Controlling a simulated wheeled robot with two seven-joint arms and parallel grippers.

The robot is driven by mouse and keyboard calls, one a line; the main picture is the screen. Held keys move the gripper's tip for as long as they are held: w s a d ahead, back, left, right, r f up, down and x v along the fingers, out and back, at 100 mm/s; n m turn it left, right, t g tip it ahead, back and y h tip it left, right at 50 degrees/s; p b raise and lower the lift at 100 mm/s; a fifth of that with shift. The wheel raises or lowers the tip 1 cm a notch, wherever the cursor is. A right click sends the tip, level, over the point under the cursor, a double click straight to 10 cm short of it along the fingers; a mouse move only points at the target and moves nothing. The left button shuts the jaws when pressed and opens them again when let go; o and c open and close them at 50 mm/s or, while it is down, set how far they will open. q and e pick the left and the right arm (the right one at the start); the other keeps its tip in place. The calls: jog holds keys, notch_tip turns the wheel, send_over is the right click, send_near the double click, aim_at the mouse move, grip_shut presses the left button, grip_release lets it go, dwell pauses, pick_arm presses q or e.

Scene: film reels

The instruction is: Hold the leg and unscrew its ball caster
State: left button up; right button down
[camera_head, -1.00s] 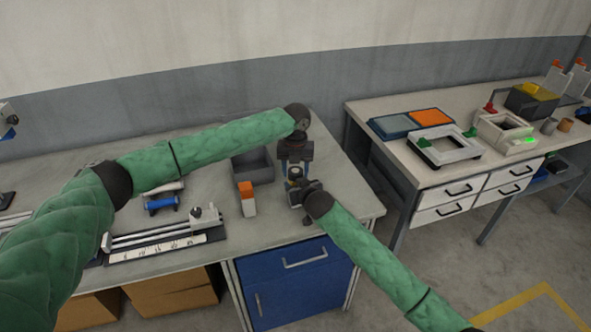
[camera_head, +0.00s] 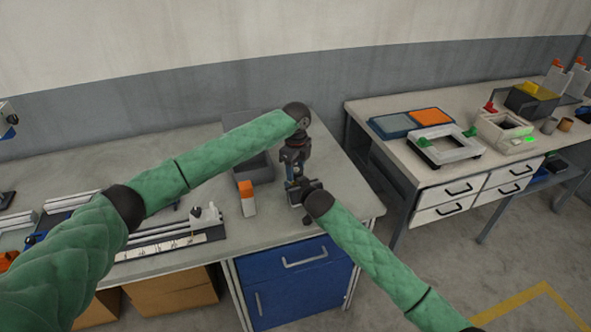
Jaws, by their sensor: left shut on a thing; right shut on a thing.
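My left gripper (camera_head: 293,158) points down over the right end of the left workbench, with its arm reaching in from the left. My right gripper (camera_head: 297,190) is just below it in the picture, its arm coming from the lower right. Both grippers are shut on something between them. The held leg and ball caster are too small and too covered by the grippers to tell apart. A dark foot-like piece (camera_head: 307,220) shows just below the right gripper near the bench's front edge.
An orange-and-white box (camera_head: 247,199) and a grey open bin (camera_head: 252,166) stand left of the grippers. A railed fixture (camera_head: 170,240) lies further left. My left arm crosses above the bench (camera_head: 345,190). A second bench (camera_head: 385,155) with trays stands right, beyond a gap.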

pick_arm(q)
jog(key=n, duration=0.5)
jog(key=shift+r, duration=0.1)
jog(key=o, duration=1.1)
